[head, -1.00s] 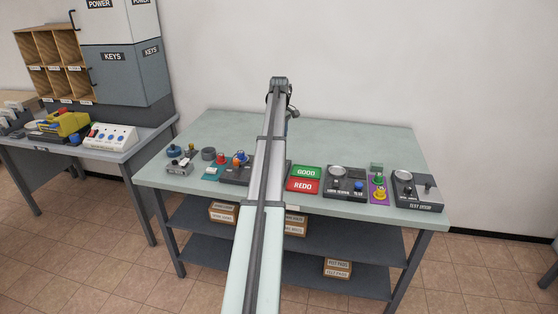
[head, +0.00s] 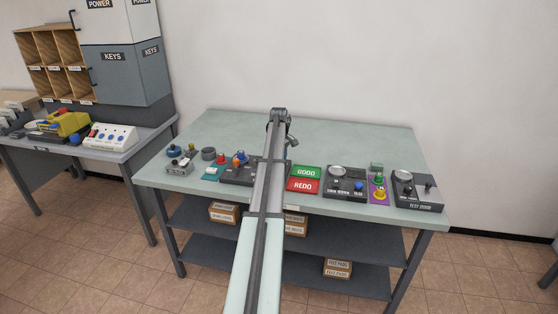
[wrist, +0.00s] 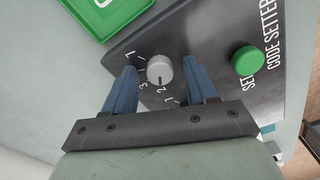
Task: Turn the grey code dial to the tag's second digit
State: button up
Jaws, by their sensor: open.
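The grey code dial (wrist: 160,69) is a small round knob on the dark code setter box (wrist: 215,40) in the wrist view. Its dark pointer mark faces the bottom of the picture, toward the printed 2. Other printed marks lie around it, some partly covered by my fingers. My gripper (wrist: 161,80) is open, with one blue finger on each side of the dial; a gap shows on both sides. In the head view my arm hides my fingers and the dial. I cannot make out the tag in either view.
A green button (wrist: 248,60) sits on the same box, right of the dial. A green GOOD tray (head: 306,172) and a red REDO tray (head: 303,186) lie right of my arm. Other device boxes line the table's front. The back of the table (head: 350,140) is clear.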

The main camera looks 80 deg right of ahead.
jog(key=shift+c, duration=0.5)
jog(key=c, duration=1)
jog(key=shift+o, duration=0.2)
jog(key=shift+m, duration=0.4)
jog(key=m, duration=0.7)
jog(key=shift+m, duration=0.3)
jog(key=m, duration=0.3)
jog(key=shift+m, duration=2.2)
